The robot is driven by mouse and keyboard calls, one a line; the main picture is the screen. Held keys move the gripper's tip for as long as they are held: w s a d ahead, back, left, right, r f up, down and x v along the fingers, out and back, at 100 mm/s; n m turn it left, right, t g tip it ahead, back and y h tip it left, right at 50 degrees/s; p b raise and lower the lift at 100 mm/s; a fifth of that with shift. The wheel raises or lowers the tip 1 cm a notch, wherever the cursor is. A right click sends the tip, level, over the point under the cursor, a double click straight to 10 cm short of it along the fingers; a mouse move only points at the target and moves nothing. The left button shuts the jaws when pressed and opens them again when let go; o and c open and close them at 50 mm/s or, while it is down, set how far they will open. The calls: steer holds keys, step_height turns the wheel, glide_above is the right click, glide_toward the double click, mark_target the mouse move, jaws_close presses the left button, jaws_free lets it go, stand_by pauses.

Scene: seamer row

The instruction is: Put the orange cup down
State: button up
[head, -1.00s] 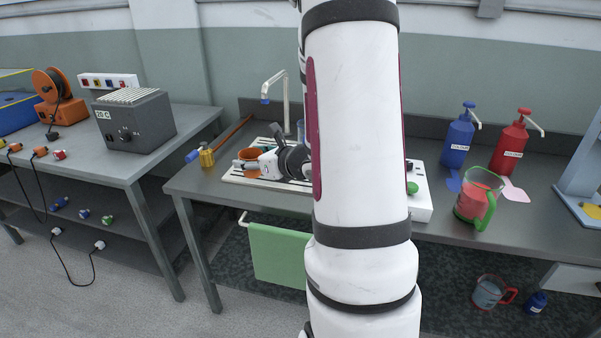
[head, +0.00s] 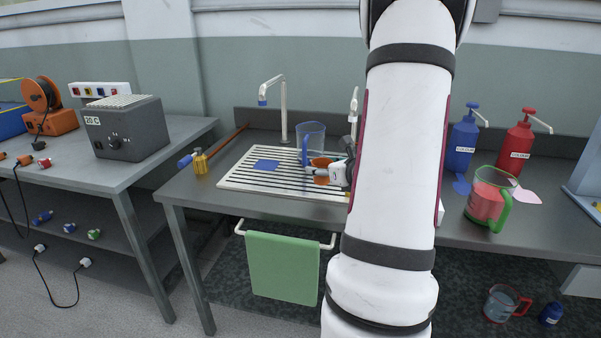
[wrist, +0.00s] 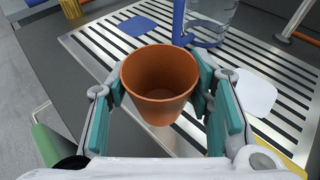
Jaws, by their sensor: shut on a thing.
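The orange cup (wrist: 160,82) is between the fingers of my gripper (wrist: 161,95) in the wrist view, with its open mouth showing and its inside empty. My gripper is shut on its sides. In the head view the cup (head: 321,180) is partly hidden by my gripper (head: 322,171), at the right part of the slatted drainboard (head: 235,180). The cup is over the slats; I cannot tell whether its base touches them.
A clear jug with a blue handle (head: 312,140) stands close behind the cup. A blue patch (head: 266,165) lies on the drainboard, and a white patch (wrist: 254,93) lies right of the cup. The drainboard's left part is clear. A tap (head: 284,110) rises behind.

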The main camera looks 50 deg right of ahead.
steer(key=w, duration=0.3)
steer(key=w+d, duration=0.1)
steer(key=w, duration=0.2)
steer(key=w+d+f, duration=0.1)
steer(key=w, duration=0.2)
steer(key=shift+b, duration=0.35)
steer(key=shift+a+f+b, duration=0.1)
steer(key=shift+f+b, duration=0.35)
steer(key=shift+f, duration=1.2)
steer(key=shift+f, duration=0.1)
steer(key=o, duration=1.1)
steer(key=shift+o, duration=0.2)
